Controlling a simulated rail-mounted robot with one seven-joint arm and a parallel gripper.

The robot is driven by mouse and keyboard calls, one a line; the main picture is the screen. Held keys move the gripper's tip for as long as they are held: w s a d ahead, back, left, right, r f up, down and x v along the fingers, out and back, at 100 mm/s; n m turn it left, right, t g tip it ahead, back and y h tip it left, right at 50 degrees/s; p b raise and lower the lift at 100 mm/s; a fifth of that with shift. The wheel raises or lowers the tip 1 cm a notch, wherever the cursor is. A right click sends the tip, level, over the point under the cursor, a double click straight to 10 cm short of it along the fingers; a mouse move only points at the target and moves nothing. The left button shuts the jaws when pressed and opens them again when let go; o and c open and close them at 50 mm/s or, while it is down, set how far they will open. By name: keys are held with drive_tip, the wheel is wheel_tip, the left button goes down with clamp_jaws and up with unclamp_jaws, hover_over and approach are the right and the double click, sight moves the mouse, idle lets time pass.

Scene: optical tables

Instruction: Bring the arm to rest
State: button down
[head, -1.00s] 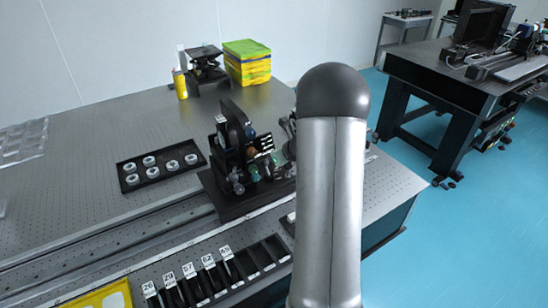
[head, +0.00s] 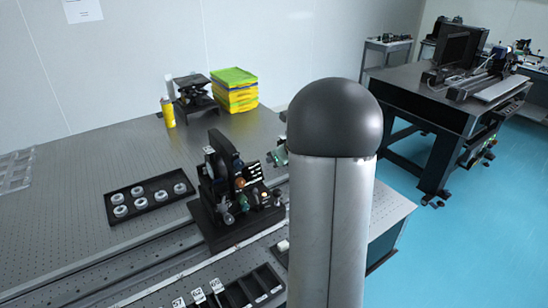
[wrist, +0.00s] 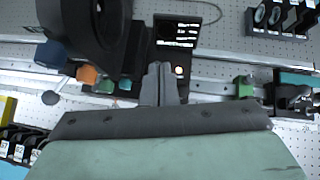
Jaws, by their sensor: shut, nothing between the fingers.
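My gripper (wrist: 160,84) shows in the wrist view, its two fingers together and empty. It points over the optical table, just below a black optical mount (wrist: 95,25) and a small dark panel with white lettering (wrist: 176,32); I cannot tell how far above them it is. In the head view my arm link stands upright in front of the table, and my gripper is hidden. The same optical assembly (head: 232,188) stands on the table just left of my arm.
A black tray with several round rings (head: 148,195) lies left of the assembly. Labelled slots (head: 240,290) are at the front. A yellow bottle (head: 168,112) and green-yellow boxes (head: 235,90) stand at the back. A second table (head: 430,95) is at the right, beyond clear blue floor.

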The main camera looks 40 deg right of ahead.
drive_tip(key=shift+r, duration=0.1)
idle(0.5)
drive_tip(key=s+a+n+g+y, duration=0.15)
drive_tip(key=s+a+n, duration=0.25)
drive_tip(key=a+n, duration=0.45)
drive_tip(key=s+a+n+g+y, duration=0.1)
drive_tip(key=s+a+n+g, duration=0.4)
drive_tip(key=a, duration=0.6)
drive_tip(key=s+a+f+n+g+h, duration=0.1)
drive_tip(key=s+a+n, duration=0.3)
drive_tip(key=s+n, duration=0.5)
drive_tip(key=s+a+f+n+g+h, duration=0.1)
drive_tip(key=s+a+n+h, duration=0.2)
drive_tip(key=s+n, duration=0.7)
drive_tip(key=shift+a+n, duration=0.85)
drive_tip(key=shift+a, duration=0.2)
drive_tip(key=shift+f, duration=0.1)
